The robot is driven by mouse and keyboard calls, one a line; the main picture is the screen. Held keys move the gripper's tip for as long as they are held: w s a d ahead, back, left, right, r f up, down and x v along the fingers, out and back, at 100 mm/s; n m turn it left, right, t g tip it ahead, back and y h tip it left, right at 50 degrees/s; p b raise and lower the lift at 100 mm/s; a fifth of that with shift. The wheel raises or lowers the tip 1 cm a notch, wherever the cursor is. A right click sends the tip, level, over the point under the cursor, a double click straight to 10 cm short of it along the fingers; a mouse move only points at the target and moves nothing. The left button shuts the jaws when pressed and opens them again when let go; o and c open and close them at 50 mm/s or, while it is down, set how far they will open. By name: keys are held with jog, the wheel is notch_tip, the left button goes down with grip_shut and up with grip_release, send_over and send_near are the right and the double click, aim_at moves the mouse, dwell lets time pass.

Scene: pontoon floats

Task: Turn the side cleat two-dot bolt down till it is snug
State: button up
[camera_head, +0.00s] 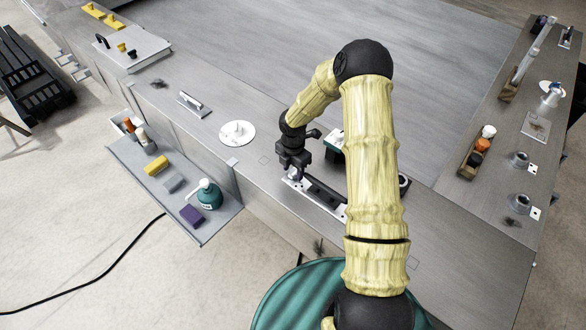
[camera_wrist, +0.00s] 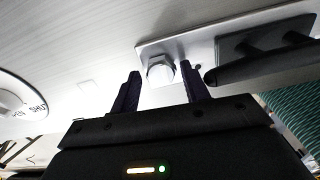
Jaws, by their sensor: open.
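The side cleat is a dark bar on a pale plate (camera_head: 333,208), set on the grey deck edge. In the wrist view its plate (camera_wrist: 205,48) slants across the upper right, with the dark cleat bar (camera_wrist: 262,66) at right. A pale hex-headed bolt (camera_wrist: 160,69) stands at the plate's left end. I cannot make out dots on it. My gripper (camera_wrist: 160,68) is open, its two dark fingers appearing to either side of the bolt head. Contact cannot be told. In the head view my gripper (camera_head: 293,170) is over the plate's left end and hides the bolt.
The wide deck beyond is clear.

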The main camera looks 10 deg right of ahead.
jog(key=n+p, duration=0.2)
jog(key=n, duration=0.3)
jog(key=shift+r+p, duration=0.15)
jog(key=shift+p, duration=0.25)
jog(key=shift+d+n, duration=0.15)
jog(key=shift+n, duration=0.65)
jog(key=c, duration=0.8)
jog(key=m+b, duration=0.2)
jog(key=m, duration=0.1)
jog(key=shift+f, duration=0.3)
jog(key=m+b, duration=0.2)
jog(key=m, duration=0.3)
jog(key=m+b, duration=0.1)
jog(key=m, duration=0.3)
jog(key=shift+r, duration=0.15)
